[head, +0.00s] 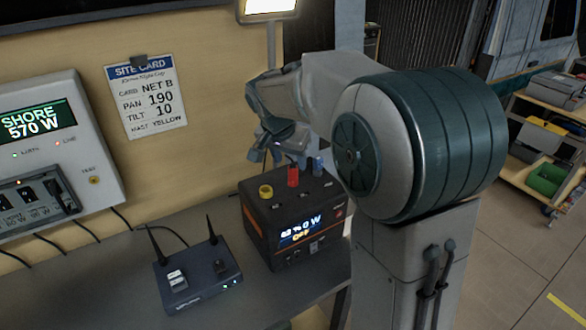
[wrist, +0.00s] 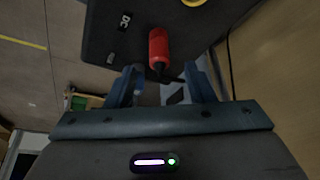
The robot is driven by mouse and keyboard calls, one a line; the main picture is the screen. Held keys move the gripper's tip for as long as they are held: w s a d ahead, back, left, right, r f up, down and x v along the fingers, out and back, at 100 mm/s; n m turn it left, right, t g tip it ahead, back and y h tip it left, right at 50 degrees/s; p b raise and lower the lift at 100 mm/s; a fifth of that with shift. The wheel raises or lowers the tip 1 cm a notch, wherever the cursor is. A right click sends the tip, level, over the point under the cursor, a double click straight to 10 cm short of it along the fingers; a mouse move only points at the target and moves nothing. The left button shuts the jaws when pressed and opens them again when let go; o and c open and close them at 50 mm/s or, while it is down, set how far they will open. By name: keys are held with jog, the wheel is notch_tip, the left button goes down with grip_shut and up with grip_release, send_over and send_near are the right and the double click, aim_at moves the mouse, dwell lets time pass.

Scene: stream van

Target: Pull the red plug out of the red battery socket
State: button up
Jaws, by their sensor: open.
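The red plug (head: 293,176) stands upright on top of the black battery box (head: 262,213). Its socket is hidden under it. In the wrist view the red plug (wrist: 158,46) shows ahead of my gripper (wrist: 161,72), with its dark near end roughly between the fingertips. The fingers are apart and nothing is visibly gripped. In the head view my gripper (head: 266,153) hangs above and a little left of the red plug. Contact cannot be told.
A yellow ring-shaped part (head: 266,191) and a blue plug (head: 317,166) flank the red plug closely. A router (head: 197,275) with two antennas stands left of the battery on the grey bench (head: 120,290). A wall panel (head: 50,150) is further left.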

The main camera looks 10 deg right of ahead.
aim_at(292, 167)
jog(key=x, duration=0.6)
jog(key=shift+w+d+f, duration=0.1)
jog(key=shift+f, duration=0.05)
grip_shut()
